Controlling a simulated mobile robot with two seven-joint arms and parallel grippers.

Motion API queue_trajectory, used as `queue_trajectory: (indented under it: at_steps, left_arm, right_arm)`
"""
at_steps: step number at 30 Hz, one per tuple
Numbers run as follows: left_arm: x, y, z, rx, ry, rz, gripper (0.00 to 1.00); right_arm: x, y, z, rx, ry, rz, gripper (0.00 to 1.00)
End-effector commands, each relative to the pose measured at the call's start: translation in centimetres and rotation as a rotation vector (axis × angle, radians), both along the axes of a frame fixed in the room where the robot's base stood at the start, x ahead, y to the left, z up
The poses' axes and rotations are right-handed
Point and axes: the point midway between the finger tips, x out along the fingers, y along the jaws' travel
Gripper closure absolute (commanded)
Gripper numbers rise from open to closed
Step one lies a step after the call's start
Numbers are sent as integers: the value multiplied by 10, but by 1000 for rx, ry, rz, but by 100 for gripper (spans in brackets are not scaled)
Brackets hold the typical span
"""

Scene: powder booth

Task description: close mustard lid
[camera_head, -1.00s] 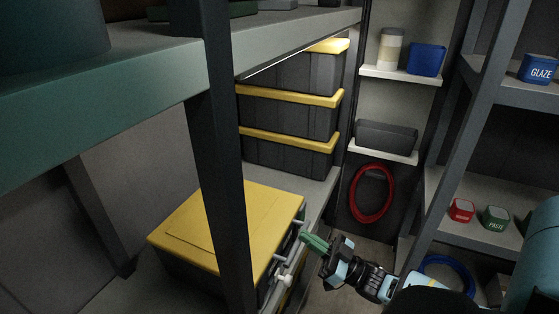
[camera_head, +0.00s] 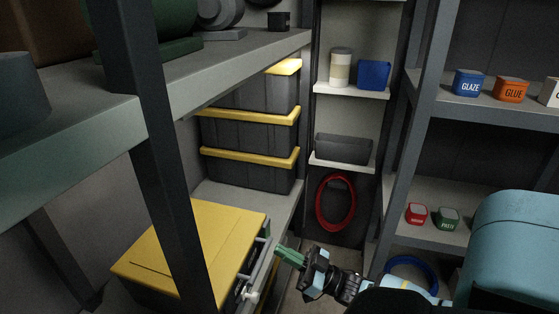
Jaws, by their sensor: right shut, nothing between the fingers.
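The mustard lid (camera_head: 222,238) lies flat on a dark box (camera_head: 150,291) on the lower shelf, at the lower left. The lid looks down on the box, but a dark post crosses in front and hides part of it. My right gripper (camera_head: 280,250) has green fingers that are shut and empty. It is just right of the lid's right edge, beside the pale handles on the box's side. I cannot tell whether it touches them. My left gripper is not in view.
A dark post (camera_head: 160,150) stands in front of the lid. Several dark bins with yellow lids (camera_head: 250,115) are stacked behind. A red hose ring (camera_head: 319,205) hangs at the back. Shelves with small boxes (camera_head: 468,83) stand right. The floor gap around my right arm is narrow.

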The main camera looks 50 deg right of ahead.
Motion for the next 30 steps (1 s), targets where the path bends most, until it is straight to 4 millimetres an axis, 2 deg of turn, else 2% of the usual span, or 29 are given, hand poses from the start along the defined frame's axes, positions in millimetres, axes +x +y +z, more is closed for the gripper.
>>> queue_trajectory:
  at_steps: [1, 6, 12, 30]
  left_arm:
    - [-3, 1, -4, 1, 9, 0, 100]
    - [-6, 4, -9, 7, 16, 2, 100]
    - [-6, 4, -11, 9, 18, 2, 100]
    - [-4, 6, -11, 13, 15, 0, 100]
  right_arm:
    - [-9, -4, -9, 0, 3, -1, 100]
    - [-34, -15, -25, 1, -1, -1, 100]
    - [-52, -23, -36, 1, -5, 0, 100]
    - [-58, -25, -40, 2, -3, -1, 100]
